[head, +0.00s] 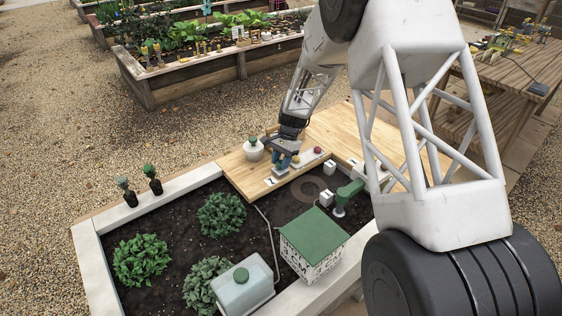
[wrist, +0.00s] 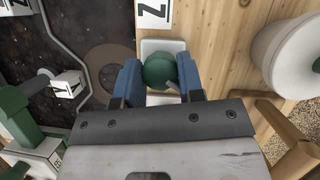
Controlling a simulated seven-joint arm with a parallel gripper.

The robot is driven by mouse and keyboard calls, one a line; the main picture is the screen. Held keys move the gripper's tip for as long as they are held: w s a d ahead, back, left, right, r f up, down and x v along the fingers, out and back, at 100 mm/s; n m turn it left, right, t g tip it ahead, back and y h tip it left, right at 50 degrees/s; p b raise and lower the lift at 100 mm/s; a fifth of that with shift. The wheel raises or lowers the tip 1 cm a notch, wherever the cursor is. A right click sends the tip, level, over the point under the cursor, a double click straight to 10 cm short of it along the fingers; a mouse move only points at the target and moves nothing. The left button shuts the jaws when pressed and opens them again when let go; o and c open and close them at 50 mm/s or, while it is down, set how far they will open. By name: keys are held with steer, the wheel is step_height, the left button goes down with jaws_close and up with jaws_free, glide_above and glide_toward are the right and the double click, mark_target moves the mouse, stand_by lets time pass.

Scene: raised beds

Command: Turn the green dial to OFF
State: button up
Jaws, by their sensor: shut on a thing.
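The green dial (wrist: 160,70) sits on a white base (wrist: 161,47) on the wooden board. My gripper (wrist: 159,74) has its two blue fingers on either side of the dial, shut on it. A pale mark shows on the dial's lower right edge in the wrist view. A white label (wrist: 153,12) with a dark letter lies just above the base; its text is cut off by the frame edge. In the head view my gripper (head: 281,160) is down at the white base (head: 281,172), and the dial itself is mostly hidden by the fingers.
A white pot (head: 253,151) with a green top stands close left of my gripper. A red knob (head: 318,150) is to the right on the board (head: 240,178). A green-roofed box (head: 314,238), a green-and-white fitting (head: 347,195) and a grey tank (head: 243,285) stand nearer in the soil bed.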

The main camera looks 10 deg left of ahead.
steer(key=n+h, duration=0.1)
steer(key=n, duration=0.2)
steer(key=n+h, duration=0.1)
steer(key=n, duration=0.2)
steer(key=shift+a+n+g+h, duration=0.1)
steer(key=shift+n+g+h, duration=0.2)
stand_by(0.3)
steer(key=o, duration=0.9)
steer(key=shift+w+r, duration=0.1)
steer(key=v, duration=0.7)
steer(key=shift+r, duration=0.25)
steer(key=shift+w+r, duration=0.1)
steer(key=shift+w, duration=0.05)
